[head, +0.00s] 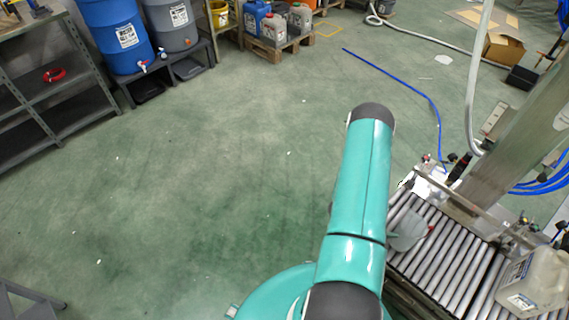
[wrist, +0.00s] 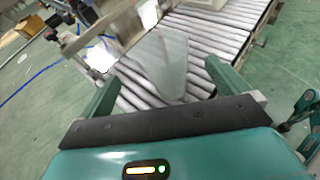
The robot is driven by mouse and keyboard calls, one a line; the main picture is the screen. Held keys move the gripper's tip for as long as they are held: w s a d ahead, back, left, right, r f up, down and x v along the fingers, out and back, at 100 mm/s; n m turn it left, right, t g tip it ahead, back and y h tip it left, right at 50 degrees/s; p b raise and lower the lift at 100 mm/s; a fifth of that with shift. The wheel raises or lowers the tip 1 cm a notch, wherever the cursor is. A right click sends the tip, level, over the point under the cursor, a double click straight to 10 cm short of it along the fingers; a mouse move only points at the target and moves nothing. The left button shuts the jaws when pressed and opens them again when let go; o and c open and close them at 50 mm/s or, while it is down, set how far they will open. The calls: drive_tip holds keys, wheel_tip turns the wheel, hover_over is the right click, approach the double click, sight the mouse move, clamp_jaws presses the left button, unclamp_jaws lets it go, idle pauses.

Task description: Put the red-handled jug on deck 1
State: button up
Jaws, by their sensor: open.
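A translucent grey jug (head: 408,232) with a bit of red at its right side stands on the roller conveyor (head: 450,262), partly hidden by my arm in the head view. In the wrist view the grey jug (wrist: 160,62) shows ahead, between the fingers of my gripper (wrist: 160,74) as pictured. My gripper is open, with a finger to each side, and I cannot tell whether either touches the jug. The jug's handle does not show clearly there. In the head view my gripper is hidden behind my arm. I see no marking that names deck 1.
A beige canister (head: 537,282) stands on the conveyor at lower right. A metal post (head: 515,130) rises beside the rollers. Grey shelving (head: 50,100) with a red ring (head: 54,75) and blue drum (head: 115,35) stand at upper left. A blue hose (head: 410,88) crosses the floor. The middle floor is clear.

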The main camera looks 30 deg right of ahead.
drive_tip(key=w+a+r+m+y, duration=0.15)
drive_tip(key=w+r+m, duration=0.45)
drive_tip(key=r, duration=1)
drive_tip(key=w+a+r+m+t+y, duration=0.1)
drive_tip(key=w+a+r, duration=0.35)
drive_tip(key=r, duration=0.35)
drive_tip(key=w+a+r+m+y, duration=0.1)
drive_tip(key=w+a+r, duration=0.2)
drive_tip(key=a+r, duration=0.4)
drive_tip(key=s+a+r+m+t+y, duration=0.1)
drive_tip(key=a+r+t+y, duration=0.1)
drive_tip(key=a+r+t, duration=0.2)
drive_tip(key=s+a+r+m+t+y, duration=0.1)
drive_tip(key=a+r+t+y, duration=0.2)
drive_tip(key=a+r, duration=0.7)
drive_tip(key=s+a+r+m+t+y, duration=0.1)
drive_tip(key=a+r+t+y, duration=0.2)
drive_tip(key=a, duration=1.4)
wheel_tip(320, 180, up, 4)
drive_tip(key=shift+s+a+r+t, duration=0.1)
drive_tip(key=shift+s+a+t, duration=0.1)
drive_tip(key=shift+t, duration=0.7)
